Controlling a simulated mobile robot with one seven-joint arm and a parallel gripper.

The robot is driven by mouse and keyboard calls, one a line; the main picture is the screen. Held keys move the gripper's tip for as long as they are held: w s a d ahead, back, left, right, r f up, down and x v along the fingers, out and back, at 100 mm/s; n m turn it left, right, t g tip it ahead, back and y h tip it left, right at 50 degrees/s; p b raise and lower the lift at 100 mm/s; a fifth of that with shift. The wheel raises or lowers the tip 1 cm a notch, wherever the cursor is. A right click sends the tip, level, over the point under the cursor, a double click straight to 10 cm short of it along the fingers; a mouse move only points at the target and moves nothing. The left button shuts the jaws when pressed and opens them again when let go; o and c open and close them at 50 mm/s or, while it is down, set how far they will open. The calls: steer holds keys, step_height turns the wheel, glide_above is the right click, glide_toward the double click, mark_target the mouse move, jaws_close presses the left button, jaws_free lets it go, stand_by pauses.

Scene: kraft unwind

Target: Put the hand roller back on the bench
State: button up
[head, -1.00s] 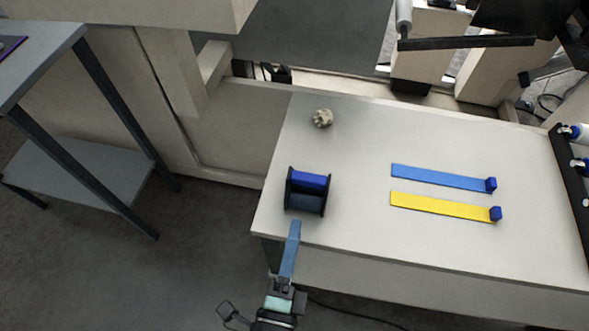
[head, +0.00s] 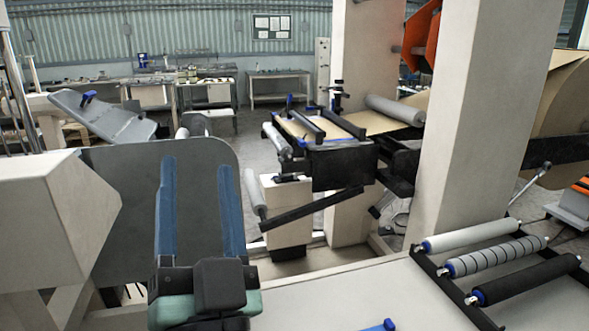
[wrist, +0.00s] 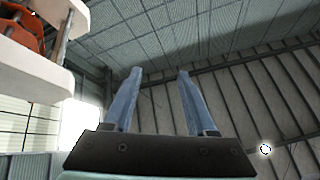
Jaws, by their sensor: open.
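My gripper (head: 197,163) is raised in front of the head camera, fingers pointing up. Its two blue fingers stand apart with nothing between them. In the wrist view, the gripper (wrist: 159,75) is likewise open and empty against the ceiling. The pale bench top (head: 350,292) shows along the bottom, to the right of the gripper. Only part of it is in view. A small blue piece (head: 382,325) shows at the bottom edge, mostly cut off. I cannot make out a hand roller for certain in the current views.
A black rack holds a white roller (head: 470,236), a striped roller (head: 496,255) and a black roller (head: 526,279) at right. A beige machine column (head: 475,120) stands behind. A grey panel (head: 112,190) is behind the gripper. Workbenches (head: 205,85) line the far wall.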

steer(key=s+d+r+n+t+h, duration=0.1)
steer(key=s+d+r+h, duration=0.2)
steer(key=r, duration=0.5)
steer(key=s+d+r+n+t+h, duration=0.1)
steer(key=s+d+r+t+h, duration=0.1)
steer(key=d+r, duration=0.4)
step_height(320, 180, up, 2)
steer(key=shift+s+d+r+h, duration=0.1)
steer(key=shift+s+d+h, duration=0.05)
steer(key=shift+s+h, duration=0.65)
step_height(320, 180, up, 8)
steer(key=p, duration=0.8)
steer(key=shift+f, duration=0.2)
steer(key=shift+c, duration=0.6)
steer(key=shift+s, duration=0.1)
